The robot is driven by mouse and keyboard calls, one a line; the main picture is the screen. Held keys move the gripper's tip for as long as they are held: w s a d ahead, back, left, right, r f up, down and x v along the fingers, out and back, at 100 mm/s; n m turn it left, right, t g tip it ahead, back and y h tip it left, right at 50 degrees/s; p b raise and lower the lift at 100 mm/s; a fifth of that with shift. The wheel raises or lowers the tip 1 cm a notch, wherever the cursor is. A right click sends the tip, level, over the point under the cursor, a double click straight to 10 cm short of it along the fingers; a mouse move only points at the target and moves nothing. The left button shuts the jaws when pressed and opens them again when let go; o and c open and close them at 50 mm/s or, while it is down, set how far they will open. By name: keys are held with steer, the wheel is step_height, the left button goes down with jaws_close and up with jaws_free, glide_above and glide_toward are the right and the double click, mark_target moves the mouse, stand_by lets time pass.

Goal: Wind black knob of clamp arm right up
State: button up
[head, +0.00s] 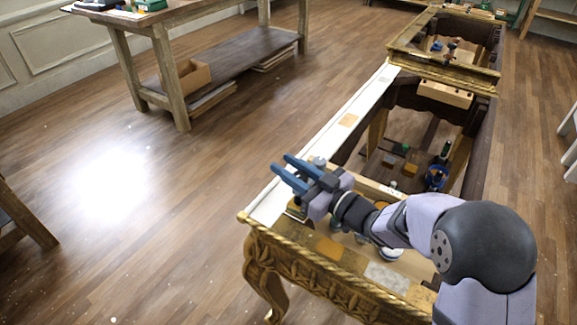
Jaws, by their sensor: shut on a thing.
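My gripper (281,164) is over the near left corner of the gilt console, with its two blue fingers pointing up and left. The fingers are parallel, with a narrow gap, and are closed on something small. The fingers and wrist hide most of it, and I take it to be the black knob. The clamp arm cannot be made out. A small greyish round part (319,162) shows just behind the fingers; I cannot tell whether it belongs to the clamp.
The console has a white left rail (349,103) and a carved gilt front (290,268). Its open frame shows a blue container (437,178) and small items inside. A wooden block (445,94) lies across farther back. A workbench (160,42) stands back left.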

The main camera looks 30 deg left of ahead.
steer(key=shift+s+n+g, duration=0.2)
steer(key=shift+n+g, duration=0.5)
steer(key=shift+g, duration=0.4)
steer(key=o, duration=1.1)
steer(key=shift+r, duration=0.1)
step_height(320, 180, up, 10)
steer(key=shift+f, duration=0.1)
